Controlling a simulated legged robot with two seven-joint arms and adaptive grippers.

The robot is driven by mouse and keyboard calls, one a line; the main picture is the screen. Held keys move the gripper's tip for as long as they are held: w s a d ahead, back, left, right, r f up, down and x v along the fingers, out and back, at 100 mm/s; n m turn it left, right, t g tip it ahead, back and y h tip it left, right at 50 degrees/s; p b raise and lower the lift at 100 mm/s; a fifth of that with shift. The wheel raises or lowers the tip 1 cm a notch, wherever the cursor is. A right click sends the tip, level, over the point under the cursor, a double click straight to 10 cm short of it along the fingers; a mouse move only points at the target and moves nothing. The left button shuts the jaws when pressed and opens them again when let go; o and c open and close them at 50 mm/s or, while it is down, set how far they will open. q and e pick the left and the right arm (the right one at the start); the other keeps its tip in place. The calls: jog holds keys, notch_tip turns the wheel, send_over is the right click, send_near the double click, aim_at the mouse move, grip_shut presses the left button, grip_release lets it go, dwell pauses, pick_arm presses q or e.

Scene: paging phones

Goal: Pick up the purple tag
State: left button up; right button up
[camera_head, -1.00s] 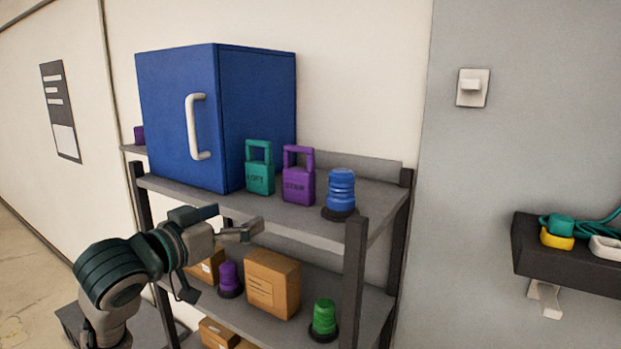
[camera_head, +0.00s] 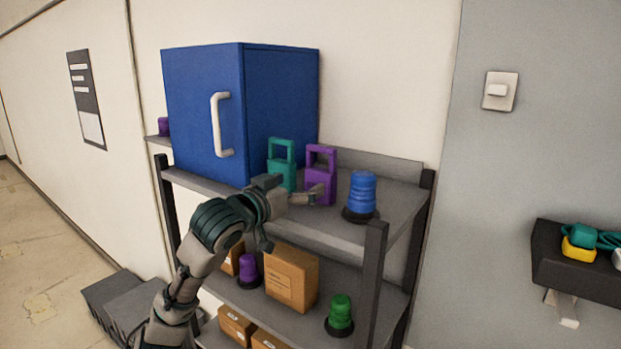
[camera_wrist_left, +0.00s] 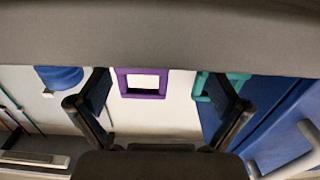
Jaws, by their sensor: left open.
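The purple tag (camera_head: 320,176), a padlock-shaped block with a square loop on top, stands upright on the upper shelf between a teal tag (camera_head: 282,168) and a blue beacon (camera_head: 362,194). My left gripper (camera_head: 318,194) is open in front of the purple tag's lower body and hides part of it. In the left wrist view, the purple loop (camera_wrist_left: 143,94) shows between the two open fingers, with nothing gripped. The teal tag (camera_wrist_left: 236,82) shows partly behind one finger there. My right gripper is not in view.
A blue cabinet (camera_head: 205,115) stands left on the upper shelf (camera_head: 335,226). The lower shelf holds a purple beacon (camera_head: 248,268), a cardboard box (camera_head: 291,278) and a green beacon (camera_head: 340,312). A dark shelf post (camera_head: 372,285) rises at the front right.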

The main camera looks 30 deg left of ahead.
aim_at(316, 178)
pick_arm(q)
jog(key=w, duration=0.1)
jog(key=w+d, duration=0.1)
jog(key=w+p, duration=0.1)
jog(key=shift+d+r, duration=0.25)
jog(key=shift+d, duration=0.05)
jog(key=shift+w+d, duration=0.6)
jog(key=shift+d, duration=0.35)
jog(key=shift+s+d+r, duration=0.1)
jog(key=shift+s, duration=0.05)
jog(key=shift+c, duration=0.5)
jog(key=c, duration=0.4)
jog(key=shift+a+f, duration=0.2)
jog(key=shift+a, duration=0.5)
jog(key=c, duration=0.8)
jog(key=shift+a, duration=0.25)
jog(key=shift+d, duration=0.1)
jog(key=shift+s+d+r, duration=0.15)
jog(key=shift+s+r, duration=0.05)
jog(key=s+r+b, duration=0.1)
jog(key=s+r, duration=0.3)
jog(key=s, duration=0.2)
jog(key=s+a+r, duration=0.1)
jog(key=s+r, duration=0.2)
jog(key=s, duration=0.4)
jog(key=shift+s+r+b, duration=0.25)
jog(key=shift+r+b, duration=0.1)
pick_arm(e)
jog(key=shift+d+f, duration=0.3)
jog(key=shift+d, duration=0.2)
